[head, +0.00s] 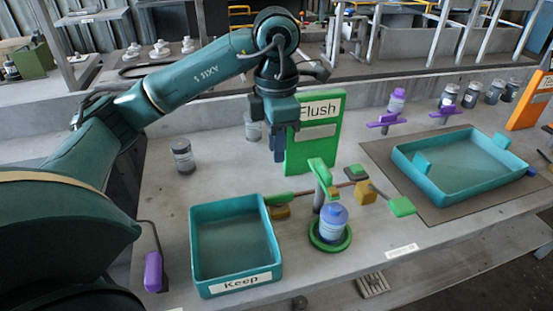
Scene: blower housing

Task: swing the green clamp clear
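The green clamp (321,177) stands on a post in the middle of the table, its green arm reaching over a blue-capped bottle (333,222). The bottle stands upright in a green ring (330,238). I cannot tell whether the clamp touches the cap. My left gripper (279,158) points down in front of the green Flush sign (318,148), behind and left of the clamp and apart from it. Its fingers look close together, but their gap is unclear. It holds nothing that I can see. My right gripper is out of view.
A teal Keep tray (235,283) is at the front left. A larger teal tray (462,190) sits on a brown mat at right. A rod with green and yellow blocks (366,191) lies behind the bottle. A dark jar (183,156) stands at left; purple-held bottles (396,101) stand behind.

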